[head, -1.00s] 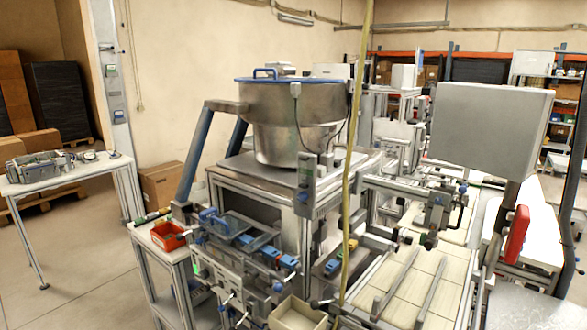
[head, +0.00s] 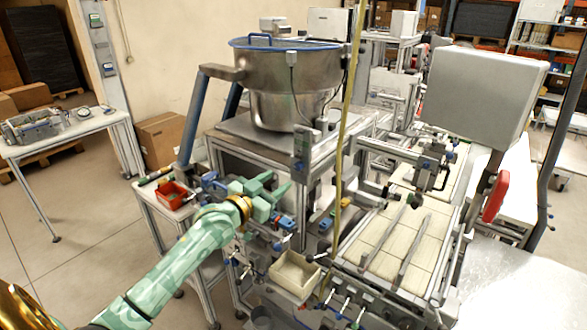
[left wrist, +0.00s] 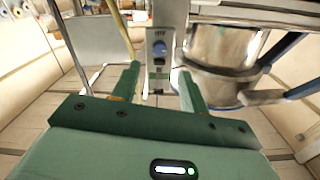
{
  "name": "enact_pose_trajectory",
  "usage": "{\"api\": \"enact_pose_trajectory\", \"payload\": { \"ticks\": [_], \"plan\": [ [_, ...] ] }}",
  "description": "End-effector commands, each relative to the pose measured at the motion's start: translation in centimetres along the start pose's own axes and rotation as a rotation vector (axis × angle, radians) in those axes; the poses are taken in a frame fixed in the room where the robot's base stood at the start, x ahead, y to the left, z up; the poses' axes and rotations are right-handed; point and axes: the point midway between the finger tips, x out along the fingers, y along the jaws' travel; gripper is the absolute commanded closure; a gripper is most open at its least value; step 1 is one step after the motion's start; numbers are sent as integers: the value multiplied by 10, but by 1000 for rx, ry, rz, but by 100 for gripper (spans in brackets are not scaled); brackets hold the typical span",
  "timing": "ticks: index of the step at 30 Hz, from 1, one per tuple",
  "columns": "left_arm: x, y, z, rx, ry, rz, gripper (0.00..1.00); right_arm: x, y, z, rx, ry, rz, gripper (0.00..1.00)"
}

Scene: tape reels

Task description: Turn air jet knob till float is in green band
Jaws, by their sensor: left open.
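A narrow grey upright box (head: 302,150) is fixed at the front of the bowl feeder's stand. In the left wrist view the box (left wrist: 160,72) carries a round blue knob (left wrist: 160,49) under a small pale label. The float and its green band cannot be made out in either view. My left gripper (head: 279,182) is open and empty, below and left of the box in the head view. In the left wrist view its two green fingers (left wrist: 158,76) stand either side of the box's lower part, apart from the knob. My right gripper is not in view.
The steel bowl (head: 287,85) with a blue rim stands above the stand. A yellow hose (head: 346,130) hangs right of the box. A red bin (head: 172,194) sits left of my arm and a beige bin (head: 295,271) below. Rails and a conveyor lie right.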

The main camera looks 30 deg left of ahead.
Motion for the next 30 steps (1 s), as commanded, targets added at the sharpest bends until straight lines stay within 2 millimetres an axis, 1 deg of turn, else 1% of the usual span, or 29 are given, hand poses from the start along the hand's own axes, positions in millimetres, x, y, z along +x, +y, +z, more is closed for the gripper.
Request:
{"api": "enact_pose_trajectory", "payload": {
  "ticks": [1,3,6,10,15,23,26,27,28,30],
  "plan": [
    [14,0,-2,-3,3,-1,56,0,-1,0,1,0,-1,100],
    [31,0,-2,-2,2,-1,56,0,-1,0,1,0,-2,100],
    [52,0,0,-2,1,-2,56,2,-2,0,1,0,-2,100],
    [72,0,1,-1,-1,-1,56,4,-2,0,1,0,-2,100],
    [83,0,1,0,-1,-1,56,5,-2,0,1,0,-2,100],
    [84,0,1,0,-1,-1,56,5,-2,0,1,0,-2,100],
    [84,0,1,0,-1,-1,81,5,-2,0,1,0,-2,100],
    [84,0,1,0,-1,-1,92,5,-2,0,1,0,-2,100],
    [84,0,1,0,-1,-1,100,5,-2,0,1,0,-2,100],
    [84,0,1,0,-1,-1,100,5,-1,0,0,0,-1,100]
  ]
}}
